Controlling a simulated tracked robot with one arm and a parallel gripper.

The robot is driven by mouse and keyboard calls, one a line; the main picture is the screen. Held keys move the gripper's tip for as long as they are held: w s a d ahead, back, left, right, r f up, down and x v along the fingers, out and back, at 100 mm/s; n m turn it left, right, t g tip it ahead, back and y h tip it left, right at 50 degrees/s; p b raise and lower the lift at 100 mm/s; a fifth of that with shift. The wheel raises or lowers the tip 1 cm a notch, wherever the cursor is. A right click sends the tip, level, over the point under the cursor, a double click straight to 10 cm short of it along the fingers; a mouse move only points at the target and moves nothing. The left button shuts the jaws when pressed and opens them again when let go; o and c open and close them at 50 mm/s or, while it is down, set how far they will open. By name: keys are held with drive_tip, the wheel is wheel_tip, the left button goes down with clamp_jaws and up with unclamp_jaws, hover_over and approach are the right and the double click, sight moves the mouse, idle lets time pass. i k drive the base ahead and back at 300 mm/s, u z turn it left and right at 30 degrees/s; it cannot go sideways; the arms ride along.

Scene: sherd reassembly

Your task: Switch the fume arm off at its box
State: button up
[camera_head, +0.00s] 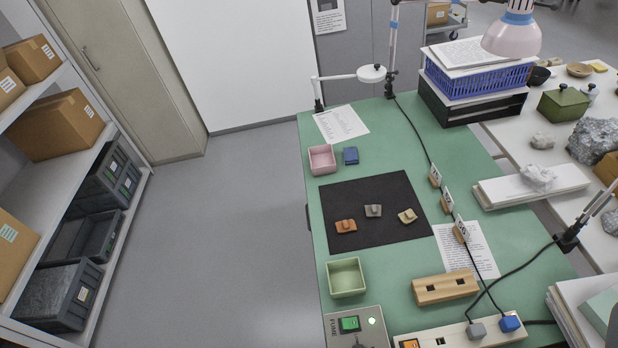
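The fume box (343,341) is a grey box at the near edge of the green table, cut off by the bottom of the picture. The letters FUME run up its left side. It has a green rocker switch (349,324), a small lit green light to the right of it, and a dark knob below, partly cut off. I cannot tell which arm in view is the fume arm; a white jointed arm with a round head (371,74) stands at the back of the table. My gripper is not in view.
A power strip (460,336) with an orange switch and grey and blue plugs lies right of the box. A green tray (346,278) and a wooden block (445,288) stand behind. Sherds lie on a black mat (345,195). Floor (230,230) left of the table is clear.

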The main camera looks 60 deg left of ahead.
sight(353, 323)
drive_tip(key=u, duration=0.7)
drive_tip(key=k, duration=1.25)
drive_tip(key=u, duration=0.35)
drive_tip(key=i, duration=1.5)
drive_tip(key=z, duration=0.55)
